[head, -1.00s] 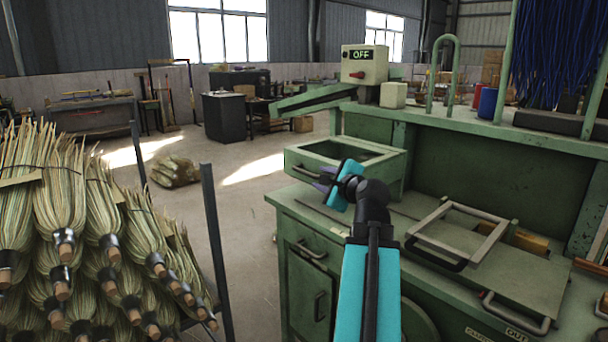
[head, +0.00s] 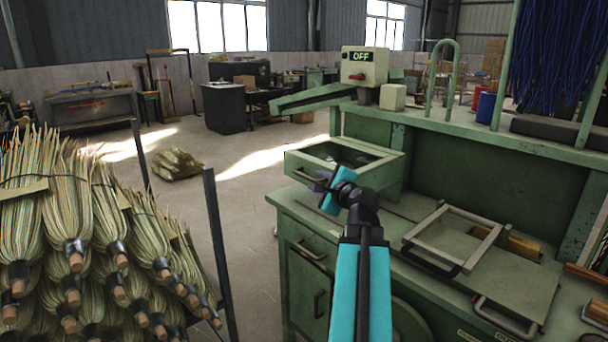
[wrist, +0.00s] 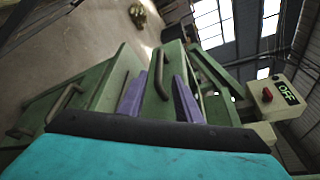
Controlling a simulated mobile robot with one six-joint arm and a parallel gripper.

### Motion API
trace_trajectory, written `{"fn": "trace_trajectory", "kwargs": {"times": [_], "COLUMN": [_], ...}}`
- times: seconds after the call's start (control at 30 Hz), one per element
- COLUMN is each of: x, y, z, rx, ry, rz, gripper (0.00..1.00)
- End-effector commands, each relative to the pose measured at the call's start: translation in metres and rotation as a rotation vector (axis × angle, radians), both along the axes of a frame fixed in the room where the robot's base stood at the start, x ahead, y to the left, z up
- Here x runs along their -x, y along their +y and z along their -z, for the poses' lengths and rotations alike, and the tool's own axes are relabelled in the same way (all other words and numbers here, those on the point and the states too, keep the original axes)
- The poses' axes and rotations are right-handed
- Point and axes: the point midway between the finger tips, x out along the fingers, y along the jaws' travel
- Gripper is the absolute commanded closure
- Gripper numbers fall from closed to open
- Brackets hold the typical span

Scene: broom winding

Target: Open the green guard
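The green guard (head: 366,177) looks like a box-shaped green frame with an open top, standing at the left end of the green machine's bench. A dark bar handle (head: 309,180) is on its front face. The handle (wrist: 158,72) also shows in the wrist view, in front of a green panel. My gripper (head: 322,182) is at the guard's front, close to the handle. In the wrist view my gripper's two purple fingers (wrist: 159,84) are spread apart, one on each side of the handle. Whether either finger touches it I cannot tell.
An OFF switch box (head: 364,76) with a red knob stands above the guard. A green arm (head: 312,98) reaches left from near it. A metal frame (head: 453,238) lies on the bench. A rack of brooms (head: 95,235) stands at left, with a post (head: 217,250) beside open floor.

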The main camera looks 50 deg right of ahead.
Motion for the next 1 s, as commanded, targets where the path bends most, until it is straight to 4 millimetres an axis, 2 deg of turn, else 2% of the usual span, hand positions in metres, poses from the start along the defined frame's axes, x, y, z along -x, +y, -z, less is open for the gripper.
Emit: {"fn": "trace_trajectory", "kwargs": {"times": [1.0], "x": [-0.0108], "y": [-0.0036], "z": [0.0017], "rx": [-0.004], "ry": [0.005], "rz": [0.008], "gripper": [0.69]}}
